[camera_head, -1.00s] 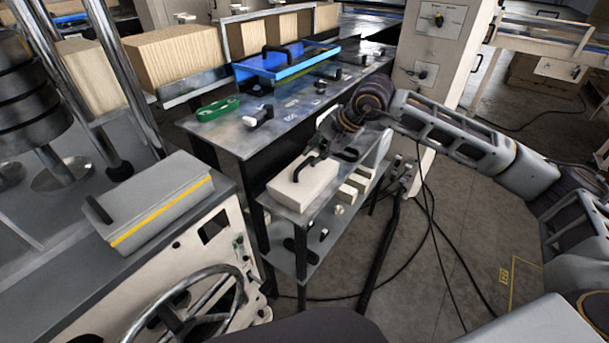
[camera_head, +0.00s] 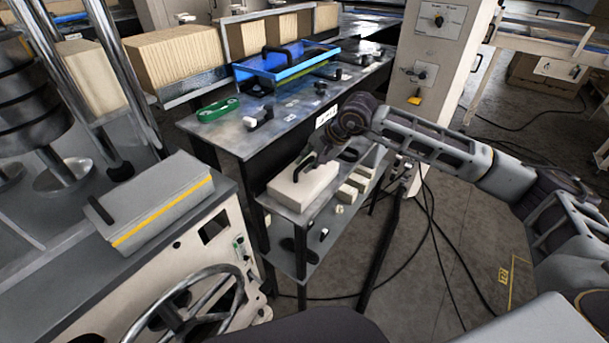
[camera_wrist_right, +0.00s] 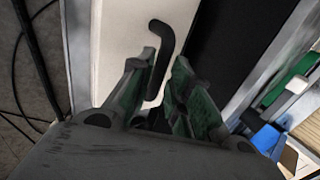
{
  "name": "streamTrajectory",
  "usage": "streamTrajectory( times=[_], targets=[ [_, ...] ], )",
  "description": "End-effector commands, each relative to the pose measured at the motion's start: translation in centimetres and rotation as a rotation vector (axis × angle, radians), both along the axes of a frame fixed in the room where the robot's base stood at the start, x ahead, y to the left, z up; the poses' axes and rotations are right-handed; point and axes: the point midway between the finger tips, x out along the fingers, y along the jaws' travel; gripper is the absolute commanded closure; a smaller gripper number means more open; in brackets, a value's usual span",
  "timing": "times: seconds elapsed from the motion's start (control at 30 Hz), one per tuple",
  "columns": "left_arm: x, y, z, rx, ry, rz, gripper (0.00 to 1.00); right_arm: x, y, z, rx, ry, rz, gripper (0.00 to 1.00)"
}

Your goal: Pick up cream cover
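The cream cover (camera_head: 303,187) is a pale block with a black handle (camera_head: 299,167) on top. It lies on the small shelf below the dark worktable in the head view. My right gripper (camera_head: 314,160) is over the cover at its handle. In the right wrist view the open fingers of the right gripper (camera_wrist_right: 160,78) stand on either side of the handle (camera_wrist_right: 163,40), with the cream cover (camera_wrist_right: 118,40) beneath. I cannot tell whether either finger touches the handle. My left gripper is not in view.
Small cream blocks (camera_head: 357,181) sit right of the cover on the shelf (camera_head: 308,219). Above are the worktable (camera_head: 237,137), a green item (camera_head: 218,110) and a blue cover (camera_head: 287,64). A grey cover (camera_head: 160,205) with a yellow stripe lies left. Cables (camera_head: 437,235) cross the floor.

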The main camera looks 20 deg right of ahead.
Motion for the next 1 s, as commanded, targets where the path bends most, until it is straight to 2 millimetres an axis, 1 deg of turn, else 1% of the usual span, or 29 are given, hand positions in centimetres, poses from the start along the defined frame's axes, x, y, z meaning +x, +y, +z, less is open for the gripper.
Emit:
streamTrajectory(
  times=[0.2,0.3,0.57,0.8,0.83,0.97,1.0],
  targets=[
    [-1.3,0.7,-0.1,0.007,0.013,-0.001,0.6,1.2,0.6,-2.0,0.0,0.001,0.001,0.81],
    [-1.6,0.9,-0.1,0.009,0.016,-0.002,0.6,1.5,0.9,-2.5,0.001,0.001,0.001,0.81],
    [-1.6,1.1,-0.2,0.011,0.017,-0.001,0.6,1.6,0.9,-2.8,0.001,-0.001,0.0,0.81],
    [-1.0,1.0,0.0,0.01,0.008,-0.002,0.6,1.6,0.9,-2.8,0.0,0.0,0.0,0.81],
    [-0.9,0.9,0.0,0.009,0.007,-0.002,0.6,1.6,0.9,-2.8,0.0,0.0,0.0,0.82],
    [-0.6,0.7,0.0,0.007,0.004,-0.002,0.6,1.6,0.9,-2.8,0.0,0.0,0.0,0.99],
    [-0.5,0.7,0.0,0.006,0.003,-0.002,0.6,1.6,0.9,-2.8,0.0,0.0,0.0,1.0]
  ],
)
